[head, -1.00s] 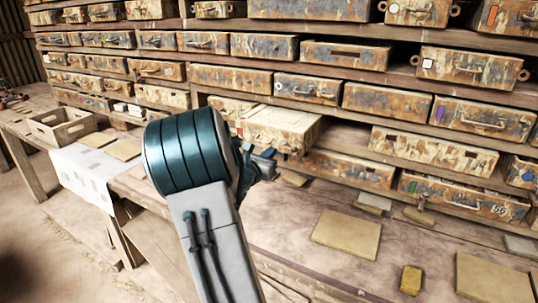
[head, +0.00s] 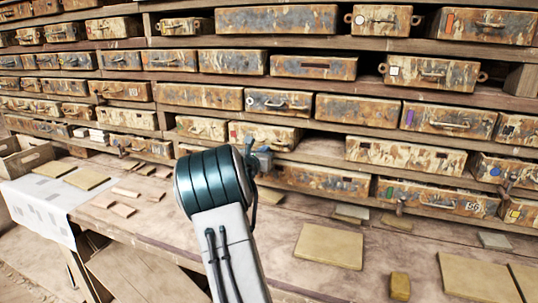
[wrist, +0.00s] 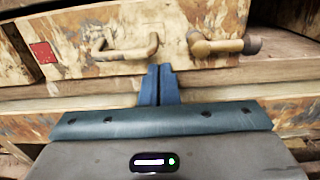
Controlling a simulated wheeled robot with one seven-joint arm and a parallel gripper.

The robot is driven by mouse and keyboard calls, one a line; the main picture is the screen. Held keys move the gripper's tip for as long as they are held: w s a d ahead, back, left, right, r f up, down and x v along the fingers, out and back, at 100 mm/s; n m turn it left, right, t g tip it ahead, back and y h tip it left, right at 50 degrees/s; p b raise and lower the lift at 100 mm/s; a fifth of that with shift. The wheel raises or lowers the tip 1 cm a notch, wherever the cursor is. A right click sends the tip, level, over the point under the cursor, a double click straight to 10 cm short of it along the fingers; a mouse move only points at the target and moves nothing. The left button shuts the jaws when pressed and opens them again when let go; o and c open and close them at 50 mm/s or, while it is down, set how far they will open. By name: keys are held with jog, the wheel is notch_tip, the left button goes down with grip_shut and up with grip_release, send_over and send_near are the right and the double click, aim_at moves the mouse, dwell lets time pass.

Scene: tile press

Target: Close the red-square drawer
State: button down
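The red-square drawer (head: 265,137) is a rusty cream-and-brown box in the shelf rack behind my gripper. Its front looks about level with the drawer on its left. In the wrist view its front (wrist: 75,65) fills the upper left, with the red square (wrist: 43,52) at the left and a bent metal handle (wrist: 125,50) right of it. My gripper (head: 264,156) is at the drawer's lower front; its blue fingers (wrist: 160,76) are together and empty, at the front's lower edge. I cannot tell whether they touch it. My arm hides part of the area below.
Other worn drawers fill the shelves around it, including a purple-square drawer (head: 447,119) at the right. A workbench (head: 285,245) below holds flat tan tiles (head: 328,246) and a small yellow block (head: 400,286). A pipe-like knob (wrist: 222,45) is right of the handle.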

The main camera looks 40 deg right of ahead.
jog(key=shift+r, duration=0.3)
jog(key=b+v, duration=0.4)
jog(key=v, duration=1)
jog(key=s+a+f+m+g+y, duration=0.3)
jog(key=s+a+f+m, duration=0.1)
jog(key=s+m, duration=0.35)
jog(key=s+a+f+m+g+y, duration=0.35)
jog(key=s+m, duration=0.25)
jog(key=s, duration=0.2)
jog(key=s+a+f+m+y, duration=0.2)
jog(key=s+a+m+y, duration=0.2)
jog(key=a, duration=0.6)
jog(key=s+a+f+m+y, duration=0.3)
jog(key=s+a+m+y, duration=0.2)
jog(key=s+a, duration=0.3)
jog(key=a+m, duration=0.1)
jog(key=a, duration=0.2)
jog(key=shift+s+a, duration=0.15)
jog(key=shift+a, duration=0.2)
jog(key=shift+f+m, duration=0.15)
jog(key=shift+m, duration=0.1)
